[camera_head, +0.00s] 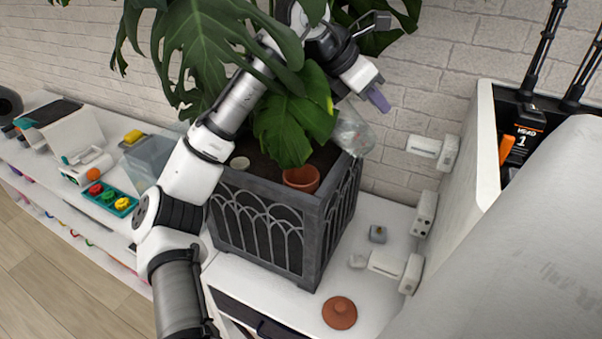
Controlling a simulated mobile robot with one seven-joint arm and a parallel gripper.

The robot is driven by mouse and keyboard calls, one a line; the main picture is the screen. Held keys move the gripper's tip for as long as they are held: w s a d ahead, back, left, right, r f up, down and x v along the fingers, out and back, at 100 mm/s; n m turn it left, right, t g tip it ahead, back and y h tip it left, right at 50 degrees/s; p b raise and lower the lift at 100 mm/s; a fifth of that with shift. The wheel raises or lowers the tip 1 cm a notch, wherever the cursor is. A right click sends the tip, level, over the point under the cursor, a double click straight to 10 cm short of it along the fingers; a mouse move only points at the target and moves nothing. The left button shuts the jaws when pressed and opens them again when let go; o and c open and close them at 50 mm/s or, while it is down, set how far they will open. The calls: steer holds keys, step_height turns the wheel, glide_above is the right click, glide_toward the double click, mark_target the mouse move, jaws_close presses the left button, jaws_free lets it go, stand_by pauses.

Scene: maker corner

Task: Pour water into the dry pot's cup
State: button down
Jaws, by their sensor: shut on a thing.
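A dark grey planter (262,232) with arched panels holds soil and a large-leaved plant (292,125). A small terracotta cup (301,178) sits in the soil near the front right corner, its rim partly under a leaf. I cannot see whether water is in it. My gripper (378,99) is above the planter's back right side, shut on a clear vessel (354,133). The vessel appears tilted, above and to the right of the cup. Leaves hide part of my wrist and perhaps part of the vessel. I cannot make out its water level or any stream.
A terracotta lid-like disc (340,312) lies on the white top in front of the planter. A small grey block (378,234) and white fittings (424,214) are at the right, beside a white panel. A teal tray (110,199) and a clear bin (150,158) stand left.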

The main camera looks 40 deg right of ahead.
steer(key=shift+d+r+p, duration=0.15)
steer(key=shift+r+p, duration=0.05)
steer(key=shift+p, duration=0.35)
steer(key=s+d+f+t+y, duration=0.2)
steer(key=d+f+t+y, duration=0.1)
steer(key=d+y, duration=0.3)
steer(key=shift+s+d+f+y, duration=0.15)
steer(key=shift+s+f+y, duration=0.2)
steer(key=shift+f+y, duration=0.55)
steer(key=shift+b, duration=0.3)
steer(key=shift+f, duration=0.1)
stand_by(0.5)
